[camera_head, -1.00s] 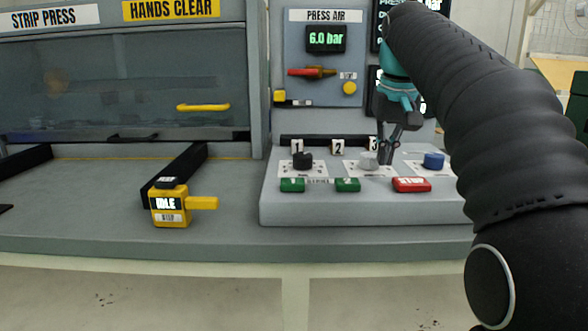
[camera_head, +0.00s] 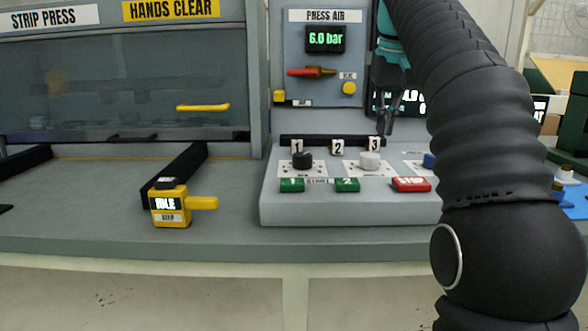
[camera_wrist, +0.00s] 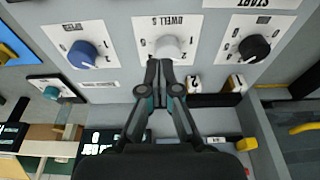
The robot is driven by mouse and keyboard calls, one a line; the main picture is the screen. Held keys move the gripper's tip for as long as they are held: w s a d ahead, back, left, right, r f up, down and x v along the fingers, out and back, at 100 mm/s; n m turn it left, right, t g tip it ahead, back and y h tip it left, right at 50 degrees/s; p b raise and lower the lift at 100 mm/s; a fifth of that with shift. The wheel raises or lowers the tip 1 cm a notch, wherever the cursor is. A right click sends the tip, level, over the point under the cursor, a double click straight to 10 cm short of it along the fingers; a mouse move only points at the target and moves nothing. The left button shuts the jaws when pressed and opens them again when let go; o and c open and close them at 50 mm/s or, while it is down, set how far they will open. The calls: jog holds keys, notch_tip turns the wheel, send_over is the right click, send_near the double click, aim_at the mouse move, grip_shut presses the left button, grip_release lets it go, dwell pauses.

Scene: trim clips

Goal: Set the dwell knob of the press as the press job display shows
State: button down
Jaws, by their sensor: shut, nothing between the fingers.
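The dwell knob (camera_head: 370,160) is white and sits in the middle of the press panel. In the wrist view the same white knob (camera_wrist: 168,46) is on a plate marked DWELL S. I cannot read its pointer setting surely. My gripper (camera_wrist: 160,64) is shut and empty, with its fingertips close beside the knob in that view. In the head view my gripper (camera_head: 384,132) hangs above and behind the knob, apart from it. The job display (camera_head: 412,101) is mostly hidden behind my arm, and its lit text is not readable.
A black knob (camera_head: 302,160) and a blue knob (camera_head: 429,160) flank the white one. Green buttons (camera_head: 292,185) and a red STOP button (camera_head: 411,184) lie in front. Number tags (camera_head: 338,146) stand behind the knobs. A yellow IDLE box (camera_head: 170,205) is at the left.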

aim_at(369, 161)
jog(key=shift+w+a+f, duration=0.1)
jog(key=shift+a+f, duration=0.75)
jog(key=shift+a, duration=0.25)
jog(key=shift+s+b+x, duration=0.2)
jog(key=shift+b+x, duration=0.2)
jog(key=shift+x, duration=0.35)
jog(key=shift+s+b+x, duration=0.15)
jog(key=shift+b+x, duration=0.2)
jog(key=shift+x, duration=0.4)
jog(key=shift+s+b+x, duration=0.2)
jog(key=shift+b+x, duration=0.2)
jog(key=shift+x, duration=0.4)
jog(key=shift+f, duration=0.1)
jog(key=shift+w, duration=0.15)
jog(key=shift+d+p, duration=0.5)
jog(key=shift+p, duration=0.65)
jog(key=shift+d, duration=0.1)
jog(key=shift+d, duration=0.3)
